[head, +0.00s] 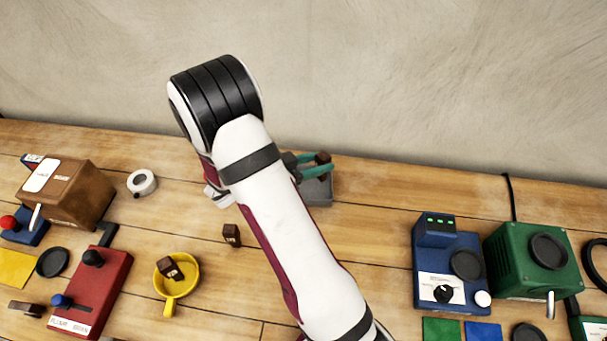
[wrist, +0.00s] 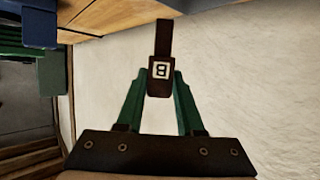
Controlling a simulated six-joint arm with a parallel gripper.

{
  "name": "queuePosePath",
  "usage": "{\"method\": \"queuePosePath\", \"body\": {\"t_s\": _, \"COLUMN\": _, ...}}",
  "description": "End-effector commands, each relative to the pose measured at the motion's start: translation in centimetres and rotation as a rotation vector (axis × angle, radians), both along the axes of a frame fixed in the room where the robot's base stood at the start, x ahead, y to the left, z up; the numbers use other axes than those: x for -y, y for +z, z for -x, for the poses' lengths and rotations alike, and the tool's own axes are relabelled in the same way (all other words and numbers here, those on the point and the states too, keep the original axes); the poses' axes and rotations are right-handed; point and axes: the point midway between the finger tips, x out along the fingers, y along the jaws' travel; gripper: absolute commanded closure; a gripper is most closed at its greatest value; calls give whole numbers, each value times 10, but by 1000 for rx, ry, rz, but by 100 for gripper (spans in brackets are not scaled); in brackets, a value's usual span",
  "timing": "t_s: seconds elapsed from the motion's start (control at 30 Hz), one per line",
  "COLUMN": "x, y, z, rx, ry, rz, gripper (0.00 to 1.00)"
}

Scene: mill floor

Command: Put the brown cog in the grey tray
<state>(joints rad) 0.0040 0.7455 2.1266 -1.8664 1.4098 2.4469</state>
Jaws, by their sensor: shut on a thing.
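My gripper (head: 322,163) has green fingers and is shut on a small brown piece (head: 323,156). In the wrist view the piece (wrist: 162,45) sits between the fingertips (wrist: 161,84) and bears a white label with a dark mark. I cannot make out cog teeth on it. The grey tray (head: 319,190) stands on the bench near the wall, partly hidden by my arm. In the head view the gripper and piece appear over the tray's far part, seemingly above it. The height between them cannot be told.
Brown blocks stand on the bench (head: 232,234), in a yellow pan (head: 188,287) and at far left (head: 27,308). A brown machine (head: 70,195), red control box (head: 92,292), blue device (head: 448,265) and green machine (head: 533,260) stand around. Bench right of the tray is clear.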

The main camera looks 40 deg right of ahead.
Motion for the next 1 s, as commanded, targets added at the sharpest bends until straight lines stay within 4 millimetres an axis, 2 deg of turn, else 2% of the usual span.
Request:
{"method": "queuePosePath", "body": {"t_s": 0.03, "x": -7, "y": -8, "z": -11, "rx": -1, "ry": 4, "rz": 0, "gripper": 100}}
{"method": "queuePosePath", "body": {"t_s": 0.13, "x": -15, "y": -18, "z": -26, "rx": 0, "ry": 2, "rz": 1, "gripper": 100}}
{"method": "queuePosePath", "body": {"t_s": 0.23, "x": -19, "y": -29, "z": -31, "rx": -3, "ry": 0, "rz": 0, "gripper": 100}}
{"method": "queuePosePath", "body": {"t_s": 0.4, "x": -19, "y": -60, "z": -31, "rx": -3, "ry": 0, "rz": 0, "gripper": 100}}
{"method": "queuePosePath", "body": {"t_s": 0.77, "x": -19, "y": -65, "z": -32, "rx": 0, "ry": 0, "rz": 0, "gripper": 100}}
{"method": "queuePosePath", "body": {"t_s": 0.8, "x": -19, "y": -65, "z": -32, "rx": 0, "ry": 0, "rz": 0, "gripper": 59}}
{"method": "queuePosePath", "body": {"t_s": 0.93, "x": -19, "y": -65, "z": -32, "rx": 0, "ry": 1, "rz": 0, "gripper": 35}}
{"method": "queuePosePath", "body": {"t_s": 1.0, "x": -19, "y": -65, "z": -32, "rx": 0, "ry": 1, "rz": 0, "gripper": 34}}
